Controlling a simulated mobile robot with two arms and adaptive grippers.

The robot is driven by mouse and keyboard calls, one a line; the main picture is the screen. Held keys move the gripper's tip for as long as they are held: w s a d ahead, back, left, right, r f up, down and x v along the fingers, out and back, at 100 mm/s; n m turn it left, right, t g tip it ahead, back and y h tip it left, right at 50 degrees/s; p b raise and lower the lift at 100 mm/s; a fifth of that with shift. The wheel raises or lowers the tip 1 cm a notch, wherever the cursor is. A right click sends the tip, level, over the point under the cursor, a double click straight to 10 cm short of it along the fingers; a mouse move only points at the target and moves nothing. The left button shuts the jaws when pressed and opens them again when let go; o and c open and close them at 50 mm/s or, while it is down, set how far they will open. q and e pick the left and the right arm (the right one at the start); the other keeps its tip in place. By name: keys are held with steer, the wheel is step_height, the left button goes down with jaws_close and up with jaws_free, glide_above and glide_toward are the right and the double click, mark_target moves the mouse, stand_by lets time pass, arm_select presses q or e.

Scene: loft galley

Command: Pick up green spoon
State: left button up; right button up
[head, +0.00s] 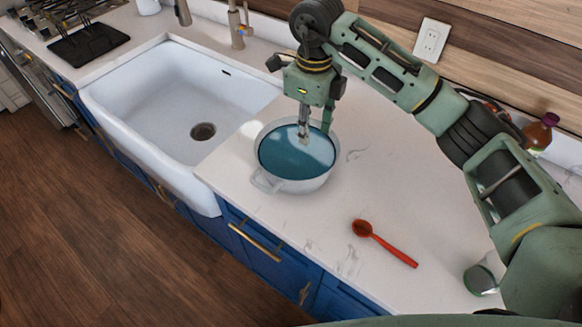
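No green spoon shows clearly in the head view. A red spoon (384,243) lies on the pale counter, its bowl toward the upper left and its handle toward the lower right. My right gripper (312,134) points down over a white pot (292,186) with a blue-teal inside. Its fingers reach to about the pot's opening, and I cannot tell whether they touch the pot or hold anything. The red spoon is apart from the gripper, to the lower right. My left gripper is out of view.
A white sink (150,105) with a brass faucet (238,25) is left of the pot. An amber bottle (540,132) and a glass (484,276) stand near my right arm. A black rack (88,44) is at the far left. The counter around the red spoon is clear.

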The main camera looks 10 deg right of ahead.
steer(key=b, duration=0.4)
glide_above(305, 167)
steer(key=f, duration=0.4)
steer(key=shift+d+f, duration=0.25)
steer(key=shift+f, duration=0.15)
steer(key=f+p, duration=0.1)
steer(key=f, duration=0.1)
steer(key=f+p, duration=0.1)
steer(key=f, duration=0.1)
steer(key=f+p, duration=0.1)
steer(key=f, duration=0.2)
steer(key=shift+a+p, duration=0.25)
steer(key=shift+p, duration=0.1)
steer(key=shift+f, duration=0.4)
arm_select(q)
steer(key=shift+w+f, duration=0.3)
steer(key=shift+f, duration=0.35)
arm_select(e)
steer(key=shift+c, duration=0.4)
jaws_close()
